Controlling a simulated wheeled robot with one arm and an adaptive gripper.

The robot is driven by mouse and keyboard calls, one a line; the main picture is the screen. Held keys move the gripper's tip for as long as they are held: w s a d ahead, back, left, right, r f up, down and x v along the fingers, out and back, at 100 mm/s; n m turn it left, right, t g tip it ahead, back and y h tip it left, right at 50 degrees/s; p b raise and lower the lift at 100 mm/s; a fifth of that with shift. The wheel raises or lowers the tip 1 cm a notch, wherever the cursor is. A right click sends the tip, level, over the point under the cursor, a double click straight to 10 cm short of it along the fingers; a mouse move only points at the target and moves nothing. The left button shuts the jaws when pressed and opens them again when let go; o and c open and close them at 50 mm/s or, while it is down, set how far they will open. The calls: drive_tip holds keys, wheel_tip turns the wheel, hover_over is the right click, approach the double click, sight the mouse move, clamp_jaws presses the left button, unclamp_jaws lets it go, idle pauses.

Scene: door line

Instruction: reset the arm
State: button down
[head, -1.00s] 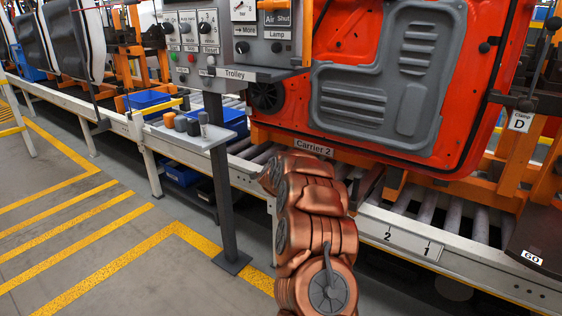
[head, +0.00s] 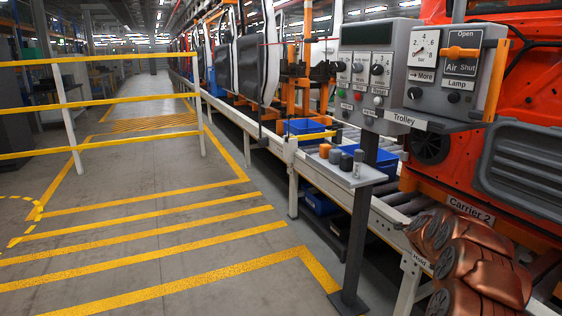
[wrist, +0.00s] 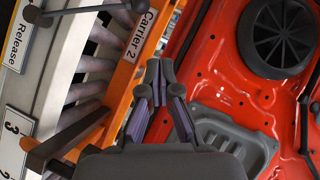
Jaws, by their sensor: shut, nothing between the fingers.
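My arm (head: 475,262) shows as copper-coloured links at the lower right of the head view, in front of the conveyor. My gripper is outside the head view. In the wrist view my gripper (wrist: 160,72) has its fingers together and empty. It is in front of the orange carrier bar (wrist: 128,75) marked "Carrier 2" and the red door panel (wrist: 212,75). I cannot tell how far it is from them.
A control post with the Trolley panel (head: 376,72) and an Air panel (head: 445,62) stands left of my arm. A small shelf (head: 340,172) holds several knobs. Yellow railings (head: 110,102) stand at the left. The striped floor (head: 150,250) between is clear.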

drive_tip(key=s+a+r+n+y, duration=0.1)
drive_tip(key=s+a+n+y, duration=0.15)
drive_tip(key=a, duration=0.65)
drive_tip(key=s+a+r+n+g+y, duration=0.15)
drive_tip(key=a+n+y, duration=0.25)
drive_tip(key=a, duration=0.5)
drive_tip(key=s+a+r+n+y, duration=0.1)
drive_tip(key=s+a+n+y, duration=0.2)
drive_tip(key=a, duration=0.6)
drive_tip(key=s+a+n+g+y, duration=0.2)
drive_tip(key=s+a+n+g, duration=0.15)
drive_tip(key=s+a, duration=0.5)
drive_tip(key=s+a+f+n+g, duration=0.1)
drive_tip(key=s+a+n+g, duration=0.1)
drive_tip(key=s, duration=0.8)
drive_tip(key=s+a+f+n+g, duration=0.1)
drive_tip(key=s+a+n+g, duration=0.15)
drive_tip(key=s, duration=0.85)
drive_tip(key=s+d+f+n+g+h, duration=0.1)
drive_tip(key=s+d+n+g, duration=0.15)
drive_tip(key=s, duration=1.05)
drive_tip(key=s+d+n+g+h, duration=0.1)
drive_tip(key=s+g+h, duration=0.15)
drive_tip(key=s, duration=0.95)
wheel_tip(320, 180, up, 14)
drive_tip(key=y+p, duration=0.1)
drive_tip(key=p, duration=1.2)
drive_tip(key=shift+w+t, duration=0.35)
